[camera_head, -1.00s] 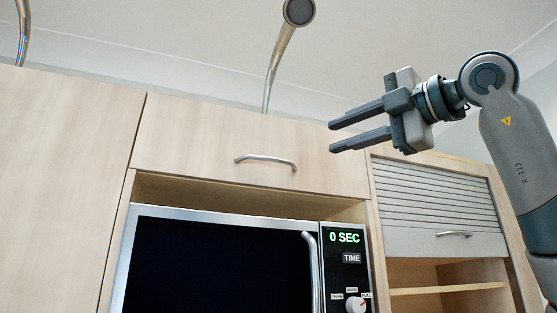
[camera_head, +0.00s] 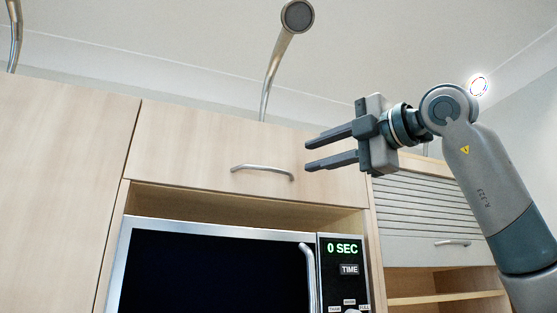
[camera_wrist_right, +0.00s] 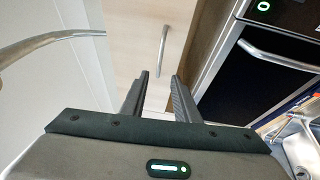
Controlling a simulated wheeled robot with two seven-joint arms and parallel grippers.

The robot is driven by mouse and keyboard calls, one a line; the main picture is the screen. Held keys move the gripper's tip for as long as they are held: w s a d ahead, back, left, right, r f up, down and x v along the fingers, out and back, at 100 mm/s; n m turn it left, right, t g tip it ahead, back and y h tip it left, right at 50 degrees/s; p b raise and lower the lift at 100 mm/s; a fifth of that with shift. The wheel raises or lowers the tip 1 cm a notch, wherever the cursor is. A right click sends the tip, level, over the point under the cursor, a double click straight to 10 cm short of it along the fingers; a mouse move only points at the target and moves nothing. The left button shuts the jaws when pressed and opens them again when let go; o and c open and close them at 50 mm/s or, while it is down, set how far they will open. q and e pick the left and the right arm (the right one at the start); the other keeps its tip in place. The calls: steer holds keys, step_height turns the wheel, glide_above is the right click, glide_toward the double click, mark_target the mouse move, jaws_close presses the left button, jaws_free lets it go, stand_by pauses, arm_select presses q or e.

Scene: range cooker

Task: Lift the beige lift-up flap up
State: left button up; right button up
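The beige flap (camera_head: 215,135) is a wide light-wood panel above the microwave. It looks closed. Its curved metal handle (camera_head: 262,170) runs along its lower part. My right gripper (camera_head: 308,156) is open and empty, in front of the flap's right part. Its fingers point left and its tips are just right of the handle in the head view. In the right wrist view my gripper (camera_wrist_right: 160,86) has its fingers apart. A metal handle (camera_wrist_right: 161,50) on a beige panel shows beyond the tips, apart from them. My left gripper is not in view.
The microwave (camera_head: 125,250) stands in the niche below the flap. A slatted roller shutter (camera_head: 425,205) is at the right. A curved metal lamp (camera_head: 272,70) rises above the flap. A tall beige door (camera_head: 60,170) is at the left.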

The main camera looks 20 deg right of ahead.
mark_target(272, 169)
steer(key=p+x, duration=0.5)
steer(key=x, duration=0.5)
steer(key=shift+r, duration=0.1)
steer(key=shift+x, duration=0.75)
jaws_close()
